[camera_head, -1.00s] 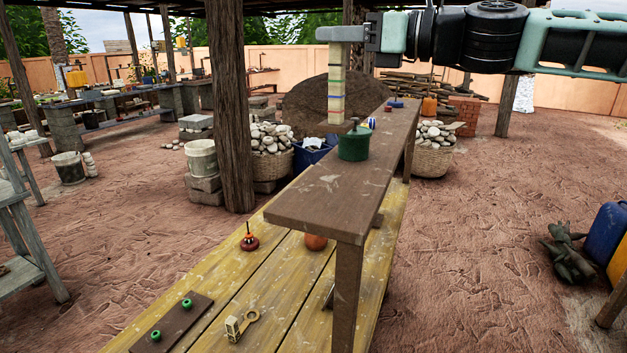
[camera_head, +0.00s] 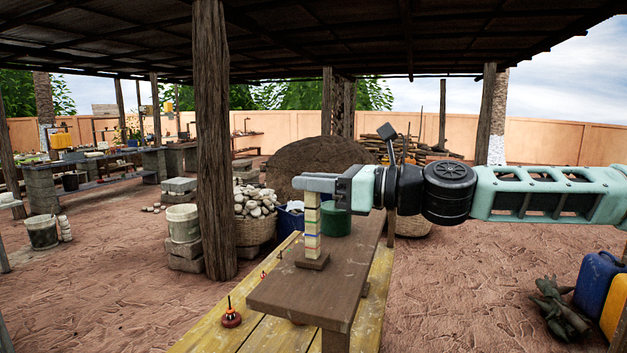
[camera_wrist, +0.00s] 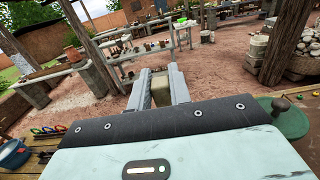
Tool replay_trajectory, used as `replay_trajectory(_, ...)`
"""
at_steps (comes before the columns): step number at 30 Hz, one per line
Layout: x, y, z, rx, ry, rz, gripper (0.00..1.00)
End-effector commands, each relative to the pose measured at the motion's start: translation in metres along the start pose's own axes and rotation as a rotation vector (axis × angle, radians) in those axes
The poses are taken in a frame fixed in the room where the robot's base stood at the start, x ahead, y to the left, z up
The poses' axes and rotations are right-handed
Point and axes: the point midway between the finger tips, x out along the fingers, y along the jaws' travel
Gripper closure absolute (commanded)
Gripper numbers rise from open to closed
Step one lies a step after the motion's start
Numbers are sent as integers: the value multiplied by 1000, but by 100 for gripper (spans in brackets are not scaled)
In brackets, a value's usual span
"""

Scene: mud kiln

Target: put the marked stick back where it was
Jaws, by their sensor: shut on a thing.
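The marked stick (camera_head: 312,232) is pale, square-sided and upright, with coloured bands across it. A flat brown block (camera_head: 312,262) is at its lower end, over the near part of the raised dark plank (camera_head: 300,290). I cannot tell whether the block touches the plank. My gripper (camera_head: 318,186) reaches in from the right and is shut on the stick's top. In the wrist view the stick's top (camera_wrist: 160,88) shows between the two fingers. A green lidded pot (camera_head: 336,220) stands just behind the stick, partly hidden by my gripper.
A yellow plank bench (camera_head: 200,335) lies below the raised plank, with a red spindle-like piece (camera_head: 231,316) on it. A wooden post (camera_head: 212,140) stands to the left. A basket of stones (camera_head: 254,228) is behind. The plank's near end is clear.

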Motion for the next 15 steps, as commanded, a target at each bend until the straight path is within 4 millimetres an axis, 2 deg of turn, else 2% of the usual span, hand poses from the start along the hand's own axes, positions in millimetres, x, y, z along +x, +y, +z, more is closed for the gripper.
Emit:
replay_trajectory(4, 0, 0, -2, 0, 0, 0, 100)
replay_trajectory(5, 0, 0, -2, 0, 0, 0, 78)
replay_trajectory(7, 0, 0, -2, 0, 0, 0, 59)
replay_trajectory(15, 0, 0, -1, 0, 0, 0, 59)
